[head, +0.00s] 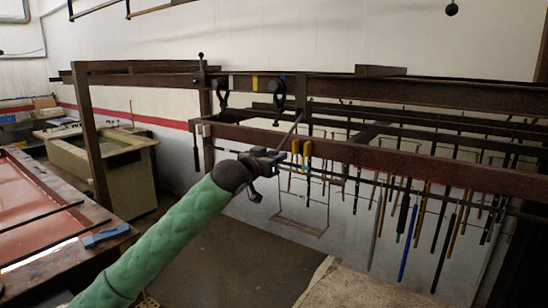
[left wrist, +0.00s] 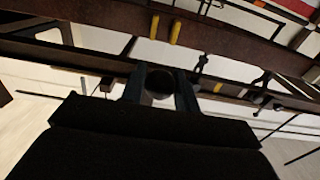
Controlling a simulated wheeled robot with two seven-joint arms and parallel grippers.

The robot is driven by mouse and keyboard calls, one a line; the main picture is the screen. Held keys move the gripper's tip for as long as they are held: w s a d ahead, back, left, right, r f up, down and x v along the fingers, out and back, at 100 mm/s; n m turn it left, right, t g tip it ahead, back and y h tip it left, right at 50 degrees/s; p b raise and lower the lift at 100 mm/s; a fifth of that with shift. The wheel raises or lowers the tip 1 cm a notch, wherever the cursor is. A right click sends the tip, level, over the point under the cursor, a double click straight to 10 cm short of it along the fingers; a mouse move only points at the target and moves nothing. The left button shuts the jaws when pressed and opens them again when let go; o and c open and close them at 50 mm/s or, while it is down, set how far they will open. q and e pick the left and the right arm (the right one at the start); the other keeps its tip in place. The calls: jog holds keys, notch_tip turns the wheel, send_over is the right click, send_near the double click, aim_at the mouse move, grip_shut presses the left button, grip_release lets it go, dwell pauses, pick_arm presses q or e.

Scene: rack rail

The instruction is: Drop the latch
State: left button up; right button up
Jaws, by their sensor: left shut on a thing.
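My left gripper (head: 280,157) is at the end of the green-sleeved arm, just in front of the brown rack rail (head: 400,157). In the left wrist view its two fingers (left wrist: 160,88) are closed on a dark, round-ended piece (left wrist: 160,82). In the head view a thin dark rod (head: 291,130) slants up from the gripper towards the upper rail. I cannot tell clearly whether this rod is the latch. A dark upright lever with a round knob (head: 201,64) stands at the upper rail's left end. Much of the held piece is hidden by the fingers.
Several tools hang under the rails, including a blue rod (head: 403,243). Yellow tabs (head: 306,155) sit on the rail near my gripper. A red-topped bench (head: 35,205) with a blue block (head: 105,236) is at left. The floor below is open.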

pick_arm(q)
jog(key=w+d+f+b, duration=0.2)
jog(key=w+d+f, duration=0.3)
jog(key=w, duration=0.2)
jog(key=w+d+f+b, duration=0.2)
jog(key=w+d+f, duration=0.2)
jog(key=w, duration=0.3)
jog(key=shift+w+d+f, duration=0.25)
jog(key=shift+d+f, duration=0.15)
jog(key=shift+d, duration=0.35)
dwell(1.4)
jog(key=o, duration=0.9)
